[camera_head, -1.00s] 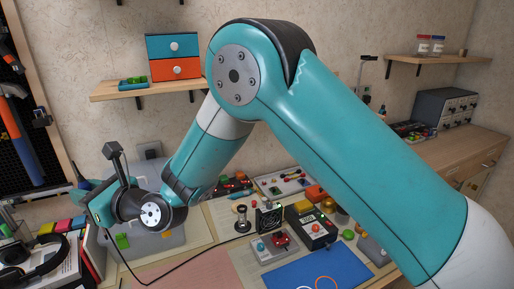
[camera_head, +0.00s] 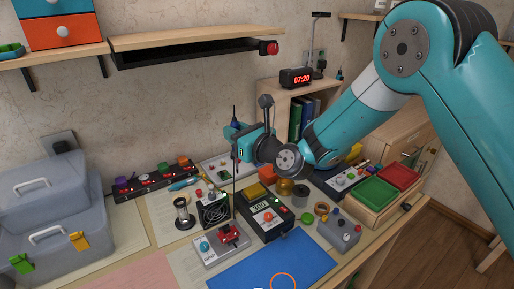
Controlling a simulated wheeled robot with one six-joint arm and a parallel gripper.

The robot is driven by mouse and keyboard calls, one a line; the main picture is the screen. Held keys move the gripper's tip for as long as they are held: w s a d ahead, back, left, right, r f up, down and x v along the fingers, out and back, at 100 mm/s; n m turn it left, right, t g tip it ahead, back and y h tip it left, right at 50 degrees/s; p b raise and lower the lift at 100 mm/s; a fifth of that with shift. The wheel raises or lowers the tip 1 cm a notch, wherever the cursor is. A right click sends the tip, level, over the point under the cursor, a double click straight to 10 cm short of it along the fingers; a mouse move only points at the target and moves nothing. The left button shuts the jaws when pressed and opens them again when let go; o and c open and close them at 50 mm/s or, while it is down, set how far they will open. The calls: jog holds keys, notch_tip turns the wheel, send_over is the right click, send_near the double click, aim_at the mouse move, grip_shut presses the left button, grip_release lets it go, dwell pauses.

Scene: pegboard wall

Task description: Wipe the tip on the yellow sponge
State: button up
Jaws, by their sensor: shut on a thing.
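My gripper (camera_head: 238,148) is above the back middle of the bench, seen from the side. It is shut on a slim tool with a dark blue pointed end (camera_head: 234,114) that sticks up above the fingers. A thin dark line hangs below the gripper; I cannot tell whether it is the tool's tip or its cable. A yellow block that looks like the sponge (camera_head: 256,191) sits below and slightly right of the gripper, behind the black station with a lit display (camera_head: 262,212). The gripper and the sponge look apart.
A small black fan (camera_head: 214,212) and an hourglass-like stand (camera_head: 183,214) are left of the sponge. A blue mat (camera_head: 270,265) lies in front. A shelf (camera_head: 195,42) hangs above.

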jog(key=w+d+f+b, duration=0.1)
jog(key=d+f+b, duration=0.2)
jog(key=f+b, duration=0.3)
jog(key=shift+w+f+h, duration=0.3)
jog(key=shift+f, duration=0.1)
jog(key=shift+d+p, duration=0.1)
jog(key=shift+p, duration=0.5)
dwell(0.9)
jog(key=shift+f+b, duration=0.4)
jog(key=shift+f, duration=0.2)
dwell(1.2)
